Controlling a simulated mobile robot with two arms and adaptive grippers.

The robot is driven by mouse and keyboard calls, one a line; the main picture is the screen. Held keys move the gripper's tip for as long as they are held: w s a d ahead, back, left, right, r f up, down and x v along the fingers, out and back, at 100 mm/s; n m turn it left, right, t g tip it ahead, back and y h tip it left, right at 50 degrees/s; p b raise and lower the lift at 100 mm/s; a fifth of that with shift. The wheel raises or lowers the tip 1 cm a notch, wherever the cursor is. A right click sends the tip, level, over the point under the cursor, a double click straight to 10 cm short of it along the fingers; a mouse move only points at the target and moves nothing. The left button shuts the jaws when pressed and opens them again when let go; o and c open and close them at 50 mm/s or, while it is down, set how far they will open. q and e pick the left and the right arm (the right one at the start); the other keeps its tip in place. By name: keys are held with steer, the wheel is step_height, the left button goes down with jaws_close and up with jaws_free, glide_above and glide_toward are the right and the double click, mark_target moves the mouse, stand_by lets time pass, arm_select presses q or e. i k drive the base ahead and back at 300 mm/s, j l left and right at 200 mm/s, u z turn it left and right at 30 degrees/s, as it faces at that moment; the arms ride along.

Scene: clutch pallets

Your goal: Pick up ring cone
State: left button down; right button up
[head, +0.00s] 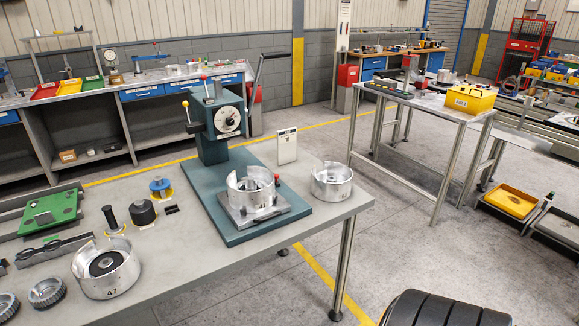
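No part is plainly marked as the ring cone, and I cannot tell for certain which it is. A short, wide black cone-like piece (142,213) stands on the near grey table (190,262), left of the teal press. A slimmer black piece with a flared foot (111,220) stands just left of it. A small blue-topped piece (160,188) on a yellow base stands behind them. A silver cup marked 47 (117,283), with a dark ringed part inside, sits in front.
The teal lever press (217,128) holds a silver cup (238,190) on its plate. Another silver cup (343,184) stands to its right, near the table edge. A green fixture (50,211) and silver toothed rings (47,292) lie at left. The table's front middle is clear.

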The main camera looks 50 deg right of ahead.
mark_target(251, 183)
steer(key=z, duration=1.4)
